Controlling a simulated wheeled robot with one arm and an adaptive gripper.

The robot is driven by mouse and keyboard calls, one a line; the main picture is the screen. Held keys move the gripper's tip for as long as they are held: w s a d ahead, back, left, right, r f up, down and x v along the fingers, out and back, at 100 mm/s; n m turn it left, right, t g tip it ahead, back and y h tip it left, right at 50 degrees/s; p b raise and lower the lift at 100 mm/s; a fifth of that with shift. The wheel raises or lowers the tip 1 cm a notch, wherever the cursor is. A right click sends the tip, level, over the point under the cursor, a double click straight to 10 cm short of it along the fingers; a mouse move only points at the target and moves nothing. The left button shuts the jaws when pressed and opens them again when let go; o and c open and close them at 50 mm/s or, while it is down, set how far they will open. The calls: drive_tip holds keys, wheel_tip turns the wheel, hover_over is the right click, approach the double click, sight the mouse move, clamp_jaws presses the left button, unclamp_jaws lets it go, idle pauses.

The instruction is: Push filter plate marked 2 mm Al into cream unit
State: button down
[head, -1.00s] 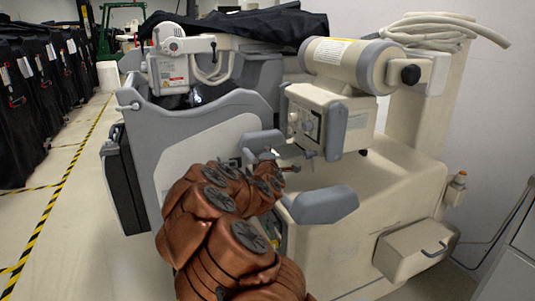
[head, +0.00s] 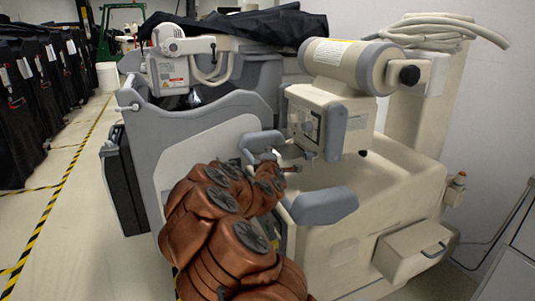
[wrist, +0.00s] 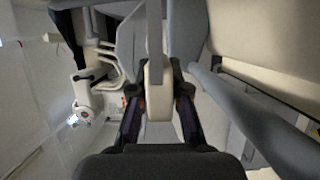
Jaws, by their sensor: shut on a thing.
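The cream unit (head: 322,112) is a boxy head with a dark panel and grey side, under a cream cylinder. My gripper (wrist: 158,108) is shut on a narrow cream-and-grey piece (wrist: 155,85), seen edge-on between the two dark fingers in the wrist view. No marking is readable on it, so I cannot tell whether it is the 2 mm Al filter plate. In the head view my gripper (head: 288,164) is small and partly hidden by my copper arm, just below and left of the cream unit. I cannot tell whether the held piece touches the unit.
A grey cart handle (head: 263,141) is close to the left of my gripper. A grey bumper (head: 324,206) lies just below right. The cream cart top (head: 375,182) is bare. Covered carts (head: 35,100) line the left wall, and the floor beside the striped tape is clear.

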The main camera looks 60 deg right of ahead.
sight(281, 150)
drive_tip(key=shift+s+d+p, duration=0.45)
drive_tip(key=shift+s+d, duration=0.2)
drive_tip(key=shift+d, duration=0.3)
drive_tip(key=shift+s+d+p, duration=0.45)
drive_tip(key=shift+s+d, duration=0.15)
drive_tip(key=shift+d, duration=0.35)
idle(0.4)
drive_tip(key=c, duration=1.1)
unclamp_jaws()
drive_tip(key=shift+v, duration=4.05)
